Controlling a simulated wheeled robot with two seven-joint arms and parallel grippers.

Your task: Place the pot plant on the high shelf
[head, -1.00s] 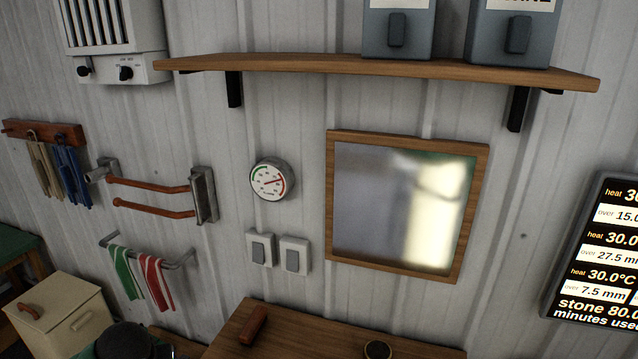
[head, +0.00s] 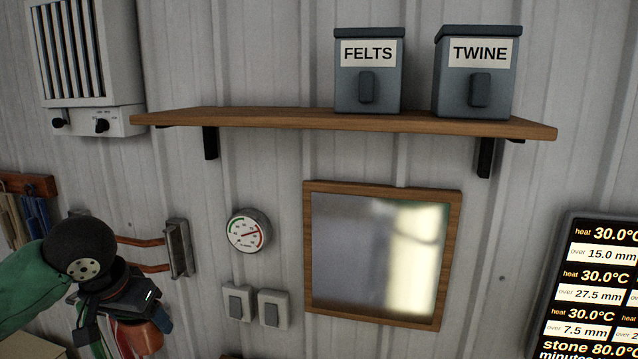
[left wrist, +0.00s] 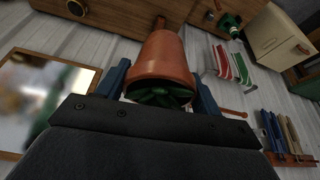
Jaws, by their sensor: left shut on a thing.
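The pot plant is an orange-brown clay pot (left wrist: 165,55) with green leaves (left wrist: 160,96) at its rim, seen in the left wrist view. My left gripper (left wrist: 163,85) is shut on it, with one blue finger on each side of the pot. In the head view, my left gripper (head: 128,318) is at the lower left, below shelf height, and part of the orange pot (head: 142,338) shows under it. The high shelf (head: 230,119) is a wooden board on the wall at upper middle. My right gripper is not in view.
Two grey tins, FELTS (head: 368,75) and TWINE (head: 475,75), stand on the shelf's middle and right; its left part is bare. A heater (head: 85,60) hangs left of the shelf. A gauge (head: 248,231), switches (head: 238,302) and a mirror (head: 312,255) are below.

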